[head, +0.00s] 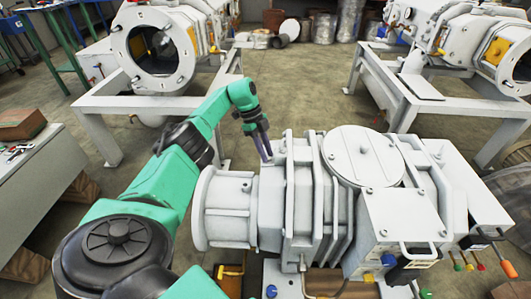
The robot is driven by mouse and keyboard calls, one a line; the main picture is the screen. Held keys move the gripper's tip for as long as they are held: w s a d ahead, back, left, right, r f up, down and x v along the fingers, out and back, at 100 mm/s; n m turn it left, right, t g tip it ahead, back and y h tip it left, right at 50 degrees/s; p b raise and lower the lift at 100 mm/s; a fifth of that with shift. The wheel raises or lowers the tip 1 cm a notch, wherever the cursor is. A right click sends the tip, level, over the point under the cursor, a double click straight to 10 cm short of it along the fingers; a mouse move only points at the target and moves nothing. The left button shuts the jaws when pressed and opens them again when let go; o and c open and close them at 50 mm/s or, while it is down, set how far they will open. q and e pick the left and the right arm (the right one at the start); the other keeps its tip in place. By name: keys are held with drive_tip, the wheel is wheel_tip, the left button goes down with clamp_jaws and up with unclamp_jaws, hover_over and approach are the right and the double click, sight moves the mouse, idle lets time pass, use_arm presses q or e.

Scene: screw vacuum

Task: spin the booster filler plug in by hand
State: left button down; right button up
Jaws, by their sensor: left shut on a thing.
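The white booster body (271,205) of the vacuum unit lies in the middle of the head view, with a round flange at its left end. My left arm comes in from the lower left and bends down over it. My left gripper (266,155) points downward, with its purple-grey fingers close together at the booster's top left edge. It is shut on the booster filler plug, which is too small and too covered by the fingertips to make out. I cannot tell how deep the plug sits. My right gripper is not in view.
Ribbed housing and a round lid (362,155) stand right of my gripper. A grey bench (35,185) with tools is at the left. Similar white machines on frames stand at the back left (155,45) and back right. Open floor (300,85) lies between them.

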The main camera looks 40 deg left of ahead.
use_arm(q)
drive_tip(key=shift+a, duration=0.1)
idle(0.3)
drive_tip(key=c, duration=0.7)
unclamp_jaws()
drive_tip(key=shift+r, duration=0.1)
